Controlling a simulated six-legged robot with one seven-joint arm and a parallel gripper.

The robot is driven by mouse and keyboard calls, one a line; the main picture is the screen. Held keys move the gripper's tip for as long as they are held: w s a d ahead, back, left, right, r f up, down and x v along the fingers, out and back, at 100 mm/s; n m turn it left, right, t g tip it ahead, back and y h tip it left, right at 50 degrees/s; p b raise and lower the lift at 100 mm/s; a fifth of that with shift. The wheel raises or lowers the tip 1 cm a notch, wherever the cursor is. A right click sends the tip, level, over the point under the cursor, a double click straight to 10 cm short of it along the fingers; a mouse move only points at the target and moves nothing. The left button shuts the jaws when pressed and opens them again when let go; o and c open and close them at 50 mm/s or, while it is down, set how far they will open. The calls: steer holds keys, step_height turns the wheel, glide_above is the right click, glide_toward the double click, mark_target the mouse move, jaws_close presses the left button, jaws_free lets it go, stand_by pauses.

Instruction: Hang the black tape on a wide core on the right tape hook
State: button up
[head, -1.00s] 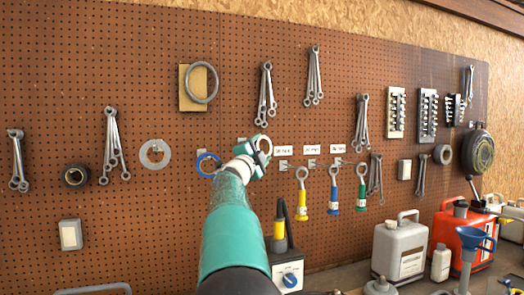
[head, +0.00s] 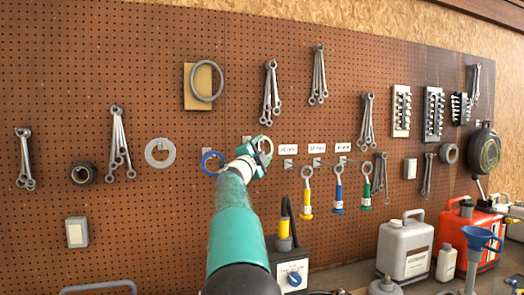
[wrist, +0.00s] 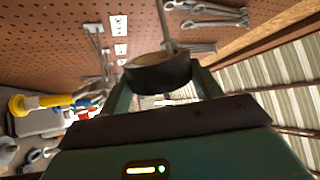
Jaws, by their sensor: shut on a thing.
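My gripper (head: 262,146) is in front of the pegboard. In the wrist view (wrist: 160,95) it is shut on a dark tape roll (wrist: 157,75) with a wide opening. The roll also shows in the head view as a small ring (head: 268,146) with a pale inside. A grey plate (head: 247,139), apparently of the right tape hook, is just up and left of my gripper. A metal rod (wrist: 165,25) reaches the roll's upper edge in the wrist view. I cannot tell whether it passes through the roll.
A blue ring (head: 212,163) and a grey ring (head: 160,152) hang left of my gripper. A black roll (head: 82,174) hangs further left. Labelled hooks with yellow, blue and green-handled tools (head: 307,195) are to the right. Canisters (head: 405,250) stand on the bench.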

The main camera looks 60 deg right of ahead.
steer(key=shift+w+f, duration=0.15)
steer(key=o, duration=1.1)
steer(key=shift+w, duration=0.1)
steer(key=shift+a, duration=0.5)
steer(key=v, duration=1.2)
steer(key=shift+s+a+f, duration=0.2)
steer(key=shift+a+f, duration=0.1)
steer(key=shift+a, duration=0.05)
steer(key=shift+a, duration=0.1)
